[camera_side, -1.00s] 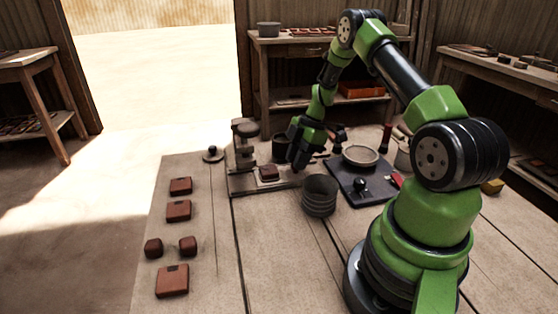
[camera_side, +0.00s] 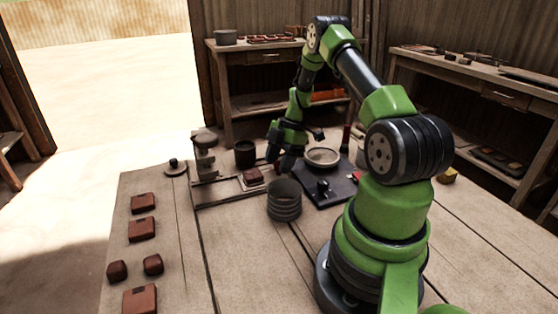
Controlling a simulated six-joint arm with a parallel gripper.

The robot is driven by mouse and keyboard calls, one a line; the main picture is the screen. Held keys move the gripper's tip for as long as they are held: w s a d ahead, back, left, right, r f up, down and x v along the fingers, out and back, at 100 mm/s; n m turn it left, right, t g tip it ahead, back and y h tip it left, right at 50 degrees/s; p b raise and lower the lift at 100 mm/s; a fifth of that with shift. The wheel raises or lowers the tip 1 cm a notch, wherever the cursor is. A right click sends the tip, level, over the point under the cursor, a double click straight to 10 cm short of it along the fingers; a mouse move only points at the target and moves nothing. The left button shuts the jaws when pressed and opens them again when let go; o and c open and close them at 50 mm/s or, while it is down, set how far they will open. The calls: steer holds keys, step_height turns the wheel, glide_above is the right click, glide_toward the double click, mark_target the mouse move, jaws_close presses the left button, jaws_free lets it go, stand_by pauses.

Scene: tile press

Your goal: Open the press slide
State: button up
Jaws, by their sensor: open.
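The press (camera_side: 204,155) stands at the back left of the bench, a grey-brown post with a round top. A long low base (camera_side: 225,194) runs right from it. A brown tile (camera_side: 253,175) sits on a pale plate on this base, clear to the right of the press head. The plate seems to be the slide, drawn out to the right. My gripper (camera_side: 279,163) is open, low over the right end of the base, just right of the tile. Its fingertips are small and dark; I cannot tell whether they touch the slide or its handle.
A ribbed grey pot (camera_side: 284,203) stands close in front of my gripper. A dark cup (camera_side: 244,155) is behind the base. A dark board (camera_side: 318,198) with a dish (camera_side: 323,157) and black knob lies right. Several brown tiles (camera_side: 142,229) lie at left.

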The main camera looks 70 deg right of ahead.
steer(key=v, duration=1)
steer(key=shift+w+a, duration=0.1)
step_height(320, 180, up, 9)
steer(key=m+h, duration=0.2)
steer(key=m, duration=0.1)
glide_above(267, 182)
steer(key=a+r+m, duration=0.3)
steer(key=a+r, duration=0.2)
steer(key=a, duration=0.2)
steer(key=s+a+r+m+t, duration=0.2)
steer(key=s+a+m, duration=0.3)
steer(key=s+a, duration=0.1)
steer(key=s+a+r+m+t, duration=0.2)
steer(key=s+a+m, duration=0.3)
steer(key=s+a, duration=0.2)
steer(key=shift+s+a+r+t, duration=0.15)
steer(key=shift+a+r+t, duration=0.2)
steer(key=shift+a, duration=0.5)
